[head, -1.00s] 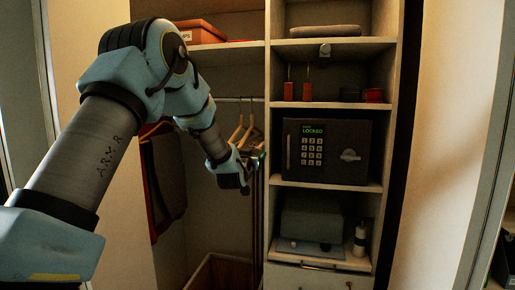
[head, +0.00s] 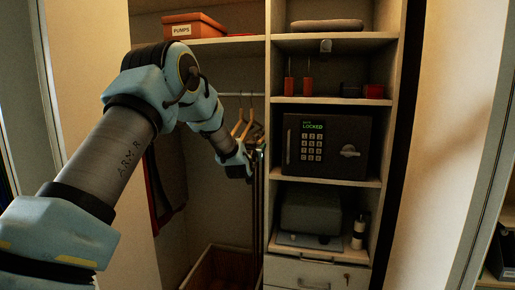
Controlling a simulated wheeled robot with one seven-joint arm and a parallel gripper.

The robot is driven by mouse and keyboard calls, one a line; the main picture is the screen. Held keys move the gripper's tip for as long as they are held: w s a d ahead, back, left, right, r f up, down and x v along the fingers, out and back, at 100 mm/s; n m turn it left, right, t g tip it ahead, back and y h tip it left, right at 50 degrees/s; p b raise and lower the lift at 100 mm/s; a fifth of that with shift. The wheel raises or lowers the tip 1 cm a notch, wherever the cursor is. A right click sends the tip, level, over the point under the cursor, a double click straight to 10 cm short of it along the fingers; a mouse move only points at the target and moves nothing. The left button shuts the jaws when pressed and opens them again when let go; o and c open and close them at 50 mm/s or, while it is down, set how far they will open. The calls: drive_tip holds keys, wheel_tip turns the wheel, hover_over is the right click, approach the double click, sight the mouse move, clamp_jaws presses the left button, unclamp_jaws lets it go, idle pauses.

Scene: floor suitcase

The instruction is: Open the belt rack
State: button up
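The belt rack appears as a bundle of long dark belts (head: 257,205) hanging against the left side of the shelf divider. Its upper mount, near the hangers, is small and partly hidden by my gripper. My gripper (head: 249,166) is at the upper end of the belts, in front of or beside them. I cannot tell whether it touches the rack. Its fingers are dark, small and seen from behind, so their opening does not show.
Wooden hangers (head: 240,124) hang on a rail just above my gripper. A locked safe (head: 325,144) stands on the shelf to the right. An orange shoe box (head: 193,25) sits on the top shelf. A wooden bin (head: 222,268) stands below. Dark clothing (head: 170,180) hangs at left.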

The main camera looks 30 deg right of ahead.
clamp_jaws()
idle(0.9)
